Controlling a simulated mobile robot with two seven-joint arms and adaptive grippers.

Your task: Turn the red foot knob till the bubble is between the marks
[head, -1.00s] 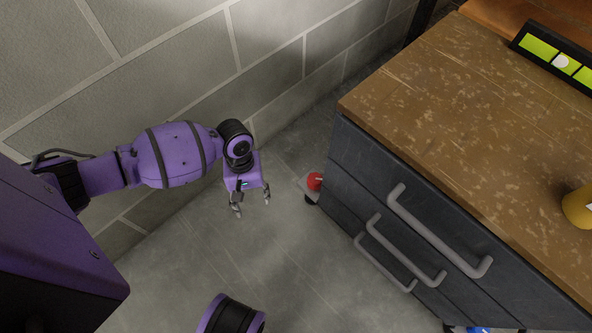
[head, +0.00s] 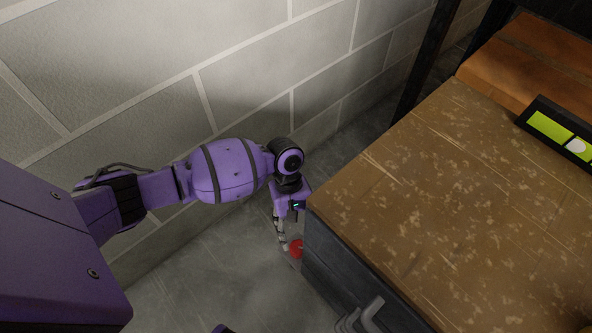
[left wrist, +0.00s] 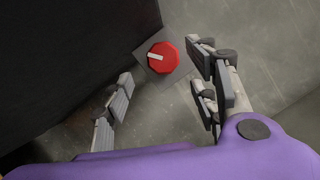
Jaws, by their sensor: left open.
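The red foot knob (head: 296,248) is low by the near left corner of the workbench cabinet, partly hidden by my left gripper in the head view. The left wrist view shows it as a round red knob (left wrist: 156,66) with a white pointer line, on a grey plate. My left gripper (head: 284,243) is open above it. In the left wrist view its fingers (left wrist: 161,62) are apart, with the knob beyond and between their tips. The level (head: 548,125) is black with a green vial and a pale bubble; its right part is cut off.
The worn wooden bench top (head: 430,190) and dark cabinet side (head: 335,262) stand right of the gripper. A grey block wall (head: 250,95) runs behind my left arm. Grey floor (head: 215,275) is clear on the left.

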